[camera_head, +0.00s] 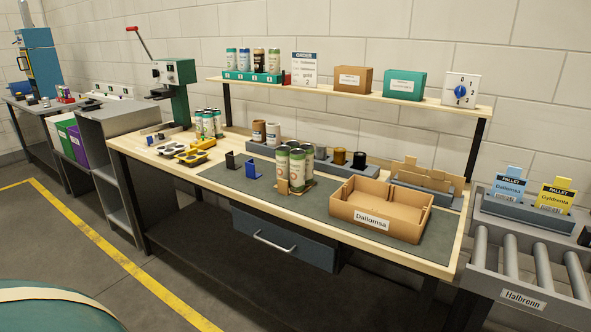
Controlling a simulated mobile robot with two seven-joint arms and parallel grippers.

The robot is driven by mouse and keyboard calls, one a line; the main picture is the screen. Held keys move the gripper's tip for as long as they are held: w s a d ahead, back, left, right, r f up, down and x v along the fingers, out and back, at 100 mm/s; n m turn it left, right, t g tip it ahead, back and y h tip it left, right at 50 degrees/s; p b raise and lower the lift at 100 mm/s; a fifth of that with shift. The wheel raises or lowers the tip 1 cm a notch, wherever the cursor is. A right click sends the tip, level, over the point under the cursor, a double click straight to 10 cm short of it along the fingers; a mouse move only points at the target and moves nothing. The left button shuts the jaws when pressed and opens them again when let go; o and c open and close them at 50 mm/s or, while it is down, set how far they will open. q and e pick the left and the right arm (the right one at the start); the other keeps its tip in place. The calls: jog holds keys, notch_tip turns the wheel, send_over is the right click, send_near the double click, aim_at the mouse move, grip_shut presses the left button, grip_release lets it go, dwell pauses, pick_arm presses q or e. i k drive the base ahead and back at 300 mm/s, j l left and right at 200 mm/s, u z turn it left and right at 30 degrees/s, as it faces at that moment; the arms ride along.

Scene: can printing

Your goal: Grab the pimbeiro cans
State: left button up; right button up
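A group of tall cans with green tops and pale printed sides (297,167) stands upright on the grey mat in the middle of the workbench. A second group of similar cans (208,124) stands farther left, next to the green press. Several differently coloured cans (258,61) stand in a teal holder on the upper shelf. The labels are too small to read, so I cannot tell which cans are pimbeiro. Neither of my grippers is in view.
An open cardboard box labelled Dallomsa (372,220) sits right of the middle cans. A green lever press (178,92) stands at the bench's left. A roller conveyor (511,252) labelled Halbrenn adjoins at right.

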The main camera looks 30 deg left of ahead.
aim_at(294, 161)
jog(key=i+j+z, duration=0.1)
jog(key=j+z, duration=0.3)
jog(key=j, duration=1.1)
jog(key=k+j+z, duration=0.1)
jog(key=j+z, duration=0.3)
jog(key=j, duration=1.1)
